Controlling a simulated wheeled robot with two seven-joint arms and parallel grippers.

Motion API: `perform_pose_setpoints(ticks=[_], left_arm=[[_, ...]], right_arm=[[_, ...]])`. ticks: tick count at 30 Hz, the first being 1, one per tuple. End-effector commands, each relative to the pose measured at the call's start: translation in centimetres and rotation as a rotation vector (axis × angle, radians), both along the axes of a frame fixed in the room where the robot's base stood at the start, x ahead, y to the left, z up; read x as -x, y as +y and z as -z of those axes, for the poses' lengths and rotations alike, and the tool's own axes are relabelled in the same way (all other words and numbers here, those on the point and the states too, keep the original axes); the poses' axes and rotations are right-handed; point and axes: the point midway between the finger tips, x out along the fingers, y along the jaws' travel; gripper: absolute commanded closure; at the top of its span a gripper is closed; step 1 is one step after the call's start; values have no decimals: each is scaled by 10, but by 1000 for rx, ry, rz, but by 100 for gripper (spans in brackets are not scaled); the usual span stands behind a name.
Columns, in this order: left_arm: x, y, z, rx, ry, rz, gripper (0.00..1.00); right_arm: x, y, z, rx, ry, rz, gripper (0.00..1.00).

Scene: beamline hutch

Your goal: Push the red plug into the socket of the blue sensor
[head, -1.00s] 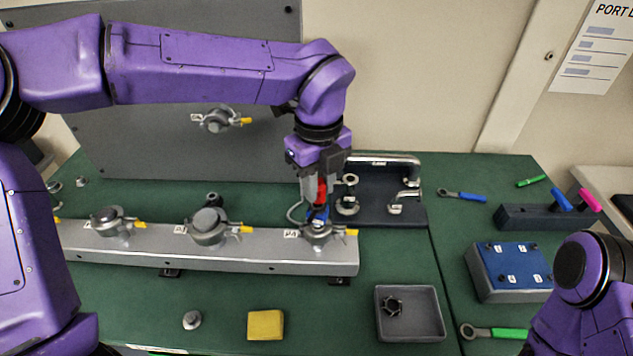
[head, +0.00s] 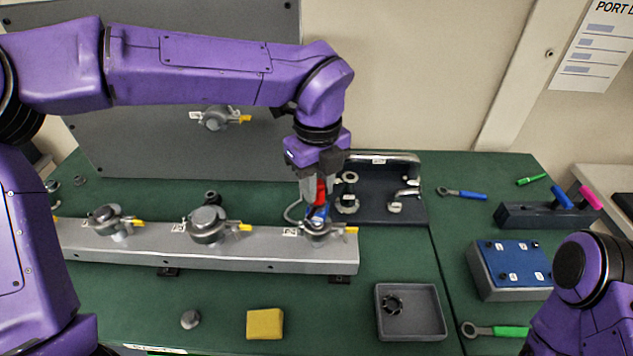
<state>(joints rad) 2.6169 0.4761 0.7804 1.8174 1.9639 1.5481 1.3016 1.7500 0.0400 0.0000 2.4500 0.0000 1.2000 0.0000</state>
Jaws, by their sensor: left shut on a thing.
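My left gripper (head: 317,190) points down over the right end of the grey rail, shut on the red plug (head: 321,190). The blue sensor (head: 318,216) sits on the rightmost port of the rail, right below the plug. The plug's lower end is at the top of the sensor; I cannot tell how deep it sits in the socket, which is hidden. A grey cable (head: 293,212) curves beside the gripper's left side. My right arm shows at the lower right edge, but its gripper is out of view.
The grey rail (head: 150,250) carries more clamped ports to the left. A dark tray with metal fittings (head: 375,210) lies close behind. A grey bin (head: 425,330), a yellow block (head: 265,324) and a blue-topped box (head: 520,285) stand in front and right.

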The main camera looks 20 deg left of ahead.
Motion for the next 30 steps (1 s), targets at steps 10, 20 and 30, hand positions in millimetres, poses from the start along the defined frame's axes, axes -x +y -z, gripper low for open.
perform_pose_setpoints(ticks=[10,20,30], left_arm=[[0,0,1,1,-1,0,51],[0,0,-1,1,-1,0,44],[0,0,-69,0,-5,-2,44]], right_arm=[[0,0,1,0,0,0,34],[0,0,2,0,0,0,34],[0,0,16,0,0,0,34]])
